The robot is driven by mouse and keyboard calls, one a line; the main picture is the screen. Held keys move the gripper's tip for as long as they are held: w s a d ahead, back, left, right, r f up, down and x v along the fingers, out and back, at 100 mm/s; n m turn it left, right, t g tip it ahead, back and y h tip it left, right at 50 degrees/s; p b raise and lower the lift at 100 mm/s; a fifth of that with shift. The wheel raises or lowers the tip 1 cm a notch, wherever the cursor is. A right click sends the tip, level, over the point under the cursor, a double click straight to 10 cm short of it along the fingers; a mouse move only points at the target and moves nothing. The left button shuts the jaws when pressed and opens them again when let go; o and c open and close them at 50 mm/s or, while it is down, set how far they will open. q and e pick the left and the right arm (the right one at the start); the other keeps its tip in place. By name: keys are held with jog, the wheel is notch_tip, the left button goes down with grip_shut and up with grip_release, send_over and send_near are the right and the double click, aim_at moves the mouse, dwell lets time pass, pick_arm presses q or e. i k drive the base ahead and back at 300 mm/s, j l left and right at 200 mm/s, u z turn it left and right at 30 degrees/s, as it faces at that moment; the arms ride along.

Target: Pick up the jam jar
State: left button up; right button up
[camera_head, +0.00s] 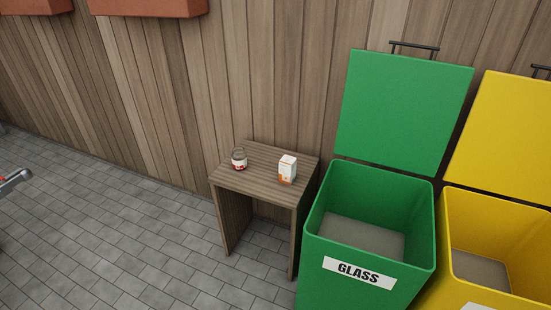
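The jam jar (239,160) is a small clear glass jar with a red and white label. It stands upright on the left part of a small slatted wooden table (262,158). A grey and red part of my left arm, with what looks like my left gripper (16,180), shows at the left edge. It is far to the left of the table and touches nothing there. Its fingers are too small and cut off to read. My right gripper is not in view.
A white and orange carton (287,169) stands right of the jar. An open green bin (366,275) marked GLASS is close to the table's right side, with an open yellow bin (490,291) beyond. A wooden wall (160,100) stands behind. The paved floor (110,240) at left is clear.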

aim_at(239, 156)
jog(key=i+j+z, duration=0.2)
jog(key=j+z, duration=0.2)
jog(key=i+j+z, duration=0.15)
jog(key=j+z, duration=0.2)
jog(key=i+j+z, duration=0.1)
jog(key=j+z, duration=0.65)
jog(key=i+j, duration=0.05)
